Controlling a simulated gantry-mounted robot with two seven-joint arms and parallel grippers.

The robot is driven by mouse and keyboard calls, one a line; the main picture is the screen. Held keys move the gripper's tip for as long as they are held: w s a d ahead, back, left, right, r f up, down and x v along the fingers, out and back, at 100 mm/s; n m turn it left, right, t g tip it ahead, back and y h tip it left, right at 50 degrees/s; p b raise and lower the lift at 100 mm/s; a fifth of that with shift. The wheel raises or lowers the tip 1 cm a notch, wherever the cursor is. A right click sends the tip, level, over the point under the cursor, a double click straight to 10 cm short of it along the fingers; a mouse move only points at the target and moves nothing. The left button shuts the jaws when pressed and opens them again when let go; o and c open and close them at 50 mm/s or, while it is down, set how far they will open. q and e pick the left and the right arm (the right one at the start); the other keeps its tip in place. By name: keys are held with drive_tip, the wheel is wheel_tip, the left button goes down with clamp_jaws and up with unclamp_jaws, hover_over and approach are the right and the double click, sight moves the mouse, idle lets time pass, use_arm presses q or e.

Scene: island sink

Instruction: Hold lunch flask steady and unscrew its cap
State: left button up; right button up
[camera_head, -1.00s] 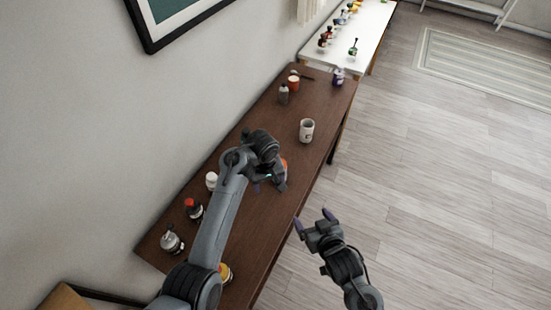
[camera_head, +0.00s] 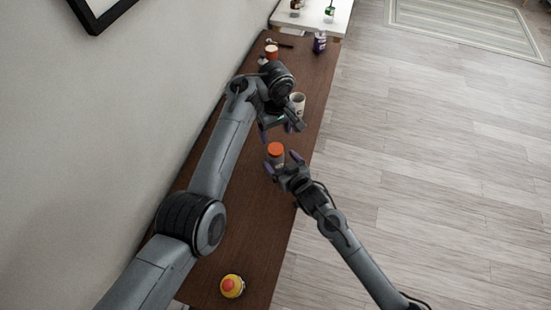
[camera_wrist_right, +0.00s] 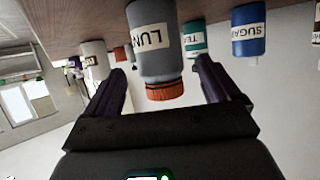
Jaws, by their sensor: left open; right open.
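The lunch flask is a grey cylinder (camera_head: 277,161) with an orange-red cap (camera_head: 275,149), upright on the brown table in the head view. In the right wrist view it appears upside down, its grey labelled body (camera_wrist_right: 157,48) and ribbed cap (camera_wrist_right: 165,90) lying between my right fingers in the picture. My right gripper (camera_head: 284,163) is open at the flask's near side; contact cannot be told. My left gripper (camera_head: 282,127) is open and empty, just beyond and above the flask, short of the mug. The flask's lower part is partly hidden by my right fingers.
A pale mug (camera_head: 298,101) stands behind my left gripper. A red-topped jar (camera_head: 271,51) and a purple bottle (camera_head: 320,42) stand farther back. A yellow item with a red top (camera_head: 232,286) is at the near end. Green (camera_wrist_right: 194,38) and blue (camera_wrist_right: 250,32) canisters show in the wrist view.

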sight(280, 160)
drive_tip(key=shift+x, duration=2.3)
